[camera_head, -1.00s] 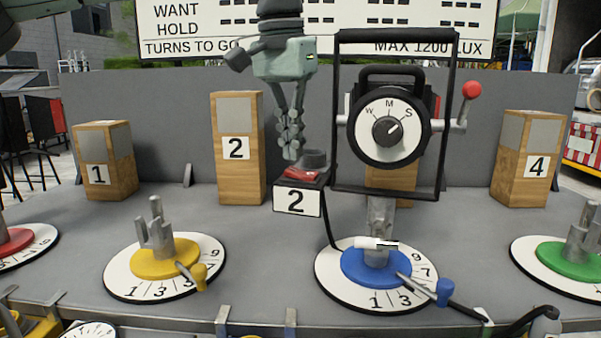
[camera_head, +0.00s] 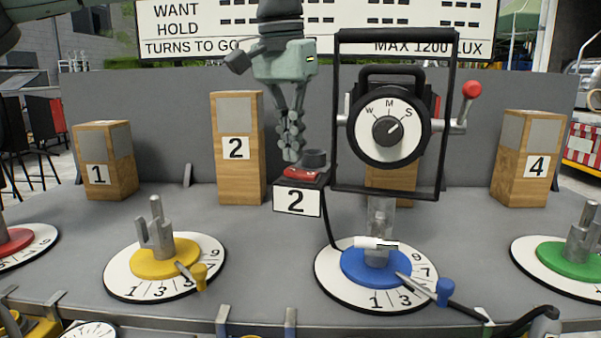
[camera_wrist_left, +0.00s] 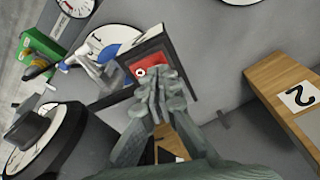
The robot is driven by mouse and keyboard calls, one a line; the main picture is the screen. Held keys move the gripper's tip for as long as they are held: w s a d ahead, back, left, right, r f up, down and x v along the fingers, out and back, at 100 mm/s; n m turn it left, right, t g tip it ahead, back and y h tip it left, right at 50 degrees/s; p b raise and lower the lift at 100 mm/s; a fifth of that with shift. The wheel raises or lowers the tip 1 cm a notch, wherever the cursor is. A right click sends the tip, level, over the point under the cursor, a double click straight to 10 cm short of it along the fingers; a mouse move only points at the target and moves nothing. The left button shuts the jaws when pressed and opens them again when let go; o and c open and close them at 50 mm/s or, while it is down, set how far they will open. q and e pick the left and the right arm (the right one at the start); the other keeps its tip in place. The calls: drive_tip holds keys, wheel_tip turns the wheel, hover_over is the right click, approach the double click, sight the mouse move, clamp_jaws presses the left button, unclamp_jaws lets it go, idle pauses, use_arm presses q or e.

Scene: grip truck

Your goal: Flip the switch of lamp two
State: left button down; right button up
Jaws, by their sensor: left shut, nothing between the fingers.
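The switch of lamp two is a red rocker (camera_head: 302,173) on a dark box, with a white "2" plate (camera_head: 297,201) on its front. My left gripper (camera_head: 290,155) comes down from above with its fingers shut and empty. Its tips are at the left part of the red rocker; the left wrist view shows the rocker (camera_wrist_left: 146,69) right at the fingertips, partly hidden by them. I cannot tell whether they touch. The lamp (camera_head: 388,128) with a dial marked W, M, S stands right of the switch in a black frame. My right gripper is not in view.
Wooden posts marked 1 (camera_head: 105,160), 2 (camera_head: 238,150) and 4 (camera_head: 526,158) stand along the back. A yellow turntable (camera_head: 163,258) and a blue one (camera_head: 378,268) sit in front. A black cable runs from the switch box to the blue turntable. A red-knobbed lever (camera_head: 471,89) sticks out right of the lamp.

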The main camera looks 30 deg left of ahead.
sight(292, 169)
use_arm(q)
drive_tip(key=shift+f, duration=0.85)
idle(0.3)
drive_tip(key=shift+r, duration=3.55)
